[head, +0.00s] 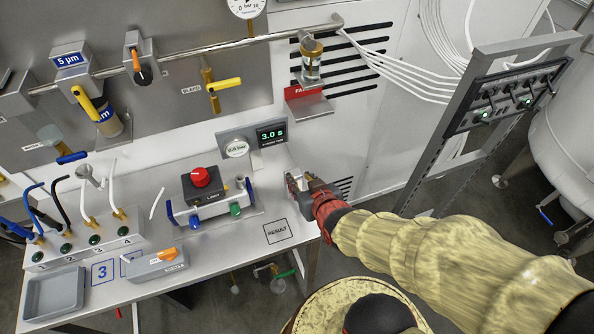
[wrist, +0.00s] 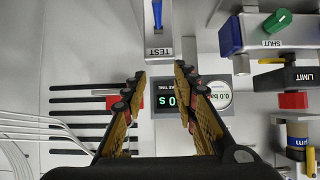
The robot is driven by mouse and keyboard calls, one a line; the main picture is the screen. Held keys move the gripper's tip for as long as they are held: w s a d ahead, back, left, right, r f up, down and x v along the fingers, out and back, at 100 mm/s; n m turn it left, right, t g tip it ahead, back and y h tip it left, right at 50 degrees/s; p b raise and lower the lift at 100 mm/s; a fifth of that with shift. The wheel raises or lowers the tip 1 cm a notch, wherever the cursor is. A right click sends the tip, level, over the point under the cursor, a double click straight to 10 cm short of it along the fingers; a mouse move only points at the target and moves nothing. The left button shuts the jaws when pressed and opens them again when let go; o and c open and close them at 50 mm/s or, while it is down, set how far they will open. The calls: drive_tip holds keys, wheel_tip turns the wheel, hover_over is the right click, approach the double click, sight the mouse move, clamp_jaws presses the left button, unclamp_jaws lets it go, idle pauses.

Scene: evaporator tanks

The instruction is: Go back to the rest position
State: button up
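My gripper (head: 303,182) is at the right end of the workbench (head: 200,275), right of the timer display and clear of the red-buttoned box. In the wrist view its two fingers (wrist: 158,90) are spread apart with nothing held between them. Behind the fingers I see the timer display (wrist: 170,101) and a round 0.0 bar gauge (wrist: 218,96), upside down. A blue lever marked TEST (wrist: 157,16) is beyond the fingertips. My arm reaches in from the lower right of the head view.
A box with a red button (head: 200,177) stands mid-bench. A grey tray (head: 54,294) and a valve block (head: 80,240) are at the left. A grey post frame (head: 437,150) and tank (head: 570,130) stand right. Pipes and valves line the back panel.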

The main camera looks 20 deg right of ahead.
drive_tip(key=s+f+g, duration=0.3)
drive_tip(key=s+g, duration=0.2)
drive_tip(key=s, duration=0.3)
drive_tip(key=s+a+r, duration=0.1)
drive_tip(key=s+r, duration=0.1)
drive_tip(key=r, duration=0.7)
drive_tip(key=s+a+r+n+y, duration=0.1)
drive_tip(key=s+a+r, duration=0.1)
drive_tip(key=r, duration=0.7)
drive_tip(key=shift+s+a+r+g, duration=0.3)
drive_tip(key=shift+s+g, duration=0.1)
